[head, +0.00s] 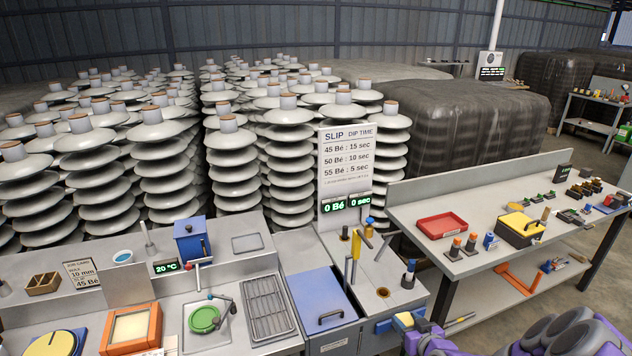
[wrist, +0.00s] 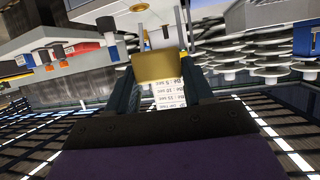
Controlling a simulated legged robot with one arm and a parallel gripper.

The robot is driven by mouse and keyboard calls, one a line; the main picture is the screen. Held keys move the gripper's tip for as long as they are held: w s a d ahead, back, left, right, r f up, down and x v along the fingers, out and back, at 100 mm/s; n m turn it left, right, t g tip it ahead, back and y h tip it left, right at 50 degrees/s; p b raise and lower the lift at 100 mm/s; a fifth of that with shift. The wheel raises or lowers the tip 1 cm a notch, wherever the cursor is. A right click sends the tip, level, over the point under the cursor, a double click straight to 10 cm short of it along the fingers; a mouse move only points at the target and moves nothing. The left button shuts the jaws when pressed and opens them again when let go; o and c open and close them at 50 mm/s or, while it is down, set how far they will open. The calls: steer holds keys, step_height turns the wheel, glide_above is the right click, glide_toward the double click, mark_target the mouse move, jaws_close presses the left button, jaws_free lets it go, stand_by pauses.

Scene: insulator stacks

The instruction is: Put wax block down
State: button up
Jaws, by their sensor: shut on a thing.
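The wax block (wrist: 160,68) is a tan-yellow block. In the wrist view it sits between the two dark fingers of my gripper (wrist: 161,90), which is shut on it. In the head view my gripper (head: 399,322) is at the bottom, right of centre, in front of the grey bench with the blue lid. A small yellow piece (head: 404,319) shows there at the gripper, apparently the same block. The block's far side and whatever lies under it are hidden.
A blue lid (head: 318,297) and a slip dip-time sign (head: 345,170) are on the bench. An orange frame with a pale pad (head: 131,328) is at left. The right table holds a red tray (head: 441,225) and a yellow-topped box (head: 520,228). Insulator stacks (head: 230,165) stand behind.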

steer(key=w+a+r+m+h, duration=0.2)
steer(key=w+a+r, duration=0.2)
steer(key=a+r, duration=0.7)
steer(key=shift+w+a+r+h, duration=0.15)
steer(key=shift+w+r+h, duration=0.25)
steer(key=shift+r, duration=0.3)
steer(key=shift+a, duration=0.1)
